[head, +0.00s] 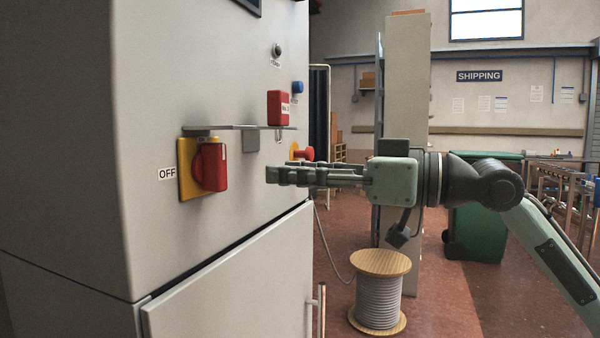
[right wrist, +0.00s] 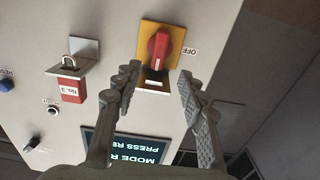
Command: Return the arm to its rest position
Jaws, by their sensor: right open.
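My right gripper (head: 272,174) reaches in from the right and points left, in front of the grey cabinet (head: 80,150). In the right wrist view its two fingers (right wrist: 158,88) are spread apart with nothing between them. A red rotary switch (head: 212,167) on a yellow plate, with an OFF label beside it, is on the cabinet face; it also shows in the right wrist view (right wrist: 160,48), beyond the fingertips. My left gripper is not in view.
A blue button (head: 297,87) and a red knob on yellow (head: 302,153) are on the cabinet, close to my right gripper. A cable spool (head: 380,290) stands on the floor below my arm. A pale column (head: 405,70) and a green bin (head: 476,235) are behind it.

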